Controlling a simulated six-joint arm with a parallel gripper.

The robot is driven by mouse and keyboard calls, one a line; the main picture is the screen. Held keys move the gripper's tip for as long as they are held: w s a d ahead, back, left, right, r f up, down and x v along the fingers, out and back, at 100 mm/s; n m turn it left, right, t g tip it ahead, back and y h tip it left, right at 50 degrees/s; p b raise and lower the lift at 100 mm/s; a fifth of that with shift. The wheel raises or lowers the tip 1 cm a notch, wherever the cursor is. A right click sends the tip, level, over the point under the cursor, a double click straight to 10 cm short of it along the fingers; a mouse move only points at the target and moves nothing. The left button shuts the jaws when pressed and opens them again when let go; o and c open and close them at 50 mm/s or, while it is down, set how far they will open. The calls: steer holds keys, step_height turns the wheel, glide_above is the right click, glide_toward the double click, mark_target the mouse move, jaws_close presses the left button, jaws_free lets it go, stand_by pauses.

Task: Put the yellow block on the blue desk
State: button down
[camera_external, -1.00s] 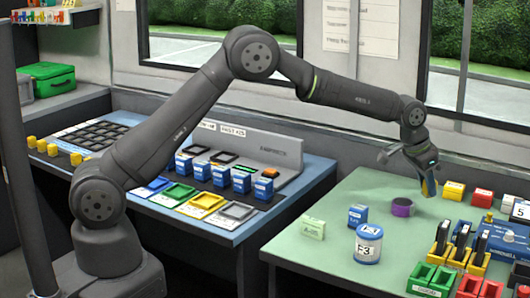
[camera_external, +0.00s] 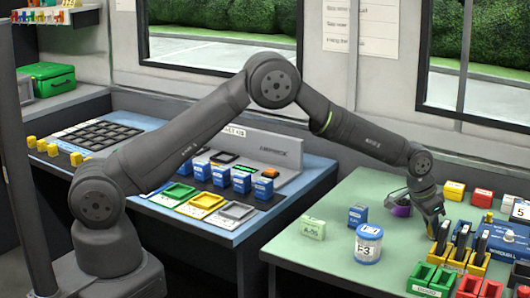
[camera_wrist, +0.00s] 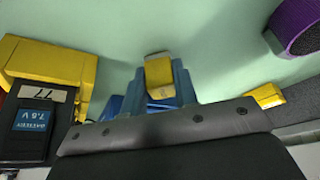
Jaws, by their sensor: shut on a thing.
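My gripper (camera_external: 435,226) is low over the green table at the right, beside the yellow battery holder. In the wrist view, a small yellow block (camera_wrist: 158,72) sits between the bluish fingers of my gripper (camera_wrist: 155,88), which is shut on it. The block's lower part is hidden by the fingers. In the external view I cannot make out the block at the jaws. The blue desk (camera_external: 228,237) stands at the left, apart from the green table, with my arm crossing above it.
A purple ring (camera_external: 399,209) lies just left of my gripper. The battery holder (camera_wrist: 48,65) is close on the other side. Blue blocks (camera_external: 241,180), coloured trays (camera_external: 200,204) and small yellow blocks (camera_external: 53,150) occupy the blue desk. A white-blue can (camera_external: 368,244) stands in front.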

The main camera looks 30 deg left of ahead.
steer(key=c, duration=1.1)
jaws_free()
steer(key=shift+f, duration=0.1)
steer(key=v, duration=1.1)
steer(key=shift+r, duration=0.3)
steer(key=shift+o, duration=0.3)
steer(key=shift+s+a+r, duration=0.15)
steer(key=shift+r, duration=0.15)
